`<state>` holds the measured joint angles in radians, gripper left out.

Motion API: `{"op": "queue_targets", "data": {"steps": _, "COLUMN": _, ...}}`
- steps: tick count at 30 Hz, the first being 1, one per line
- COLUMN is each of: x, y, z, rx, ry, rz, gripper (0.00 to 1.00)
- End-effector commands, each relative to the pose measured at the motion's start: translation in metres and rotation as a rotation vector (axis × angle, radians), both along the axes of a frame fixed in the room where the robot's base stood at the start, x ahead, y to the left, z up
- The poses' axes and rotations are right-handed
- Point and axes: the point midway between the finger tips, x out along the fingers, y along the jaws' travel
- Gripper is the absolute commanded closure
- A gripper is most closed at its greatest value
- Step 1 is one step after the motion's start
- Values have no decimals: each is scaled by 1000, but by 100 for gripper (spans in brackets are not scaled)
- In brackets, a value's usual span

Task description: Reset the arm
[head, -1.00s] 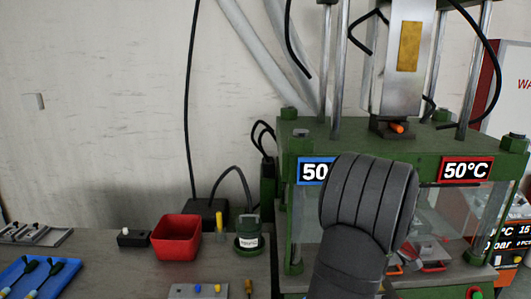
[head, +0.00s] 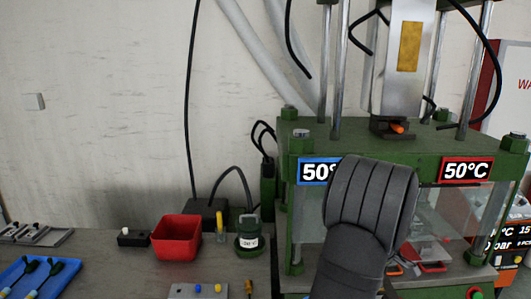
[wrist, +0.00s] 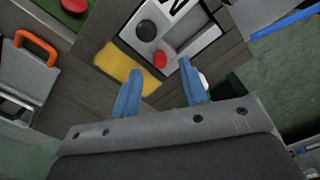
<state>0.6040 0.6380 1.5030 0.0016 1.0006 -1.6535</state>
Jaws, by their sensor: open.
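My gripper (wrist: 160,92) shows in the wrist view with two blue fingers spread apart and nothing between them. Beyond the fingertips lies a grey tray (wrist: 200,43) with a round black part and a red part. My gripper's jaws are not visible in the head view. There, a dark ribbed part of my arm stands in front of the green press (head: 310,140) and hides part of its lower front and its blue display.
A red bin (head: 176,240), a green container (head: 248,236) and a blue tray (head: 38,280) with tools stand on the bench. The wrist view shows a yellow patch (wrist: 124,66) and a grey case with an orange handle (wrist: 37,45).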

Motion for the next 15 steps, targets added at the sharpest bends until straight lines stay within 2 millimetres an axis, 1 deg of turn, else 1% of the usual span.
{"op": "queue_targets", "data": {"steps": 1, "x": 0, "y": 0, "z": 9, "rx": -1, "ry": -3, "rz": 0, "gripper": 60}}
{"op": "queue_targets", "data": {"steps": 15, "x": 0, "y": -1, "z": 103, "rx": -2, "ry": -3, "rz": 0, "gripper": 60}}
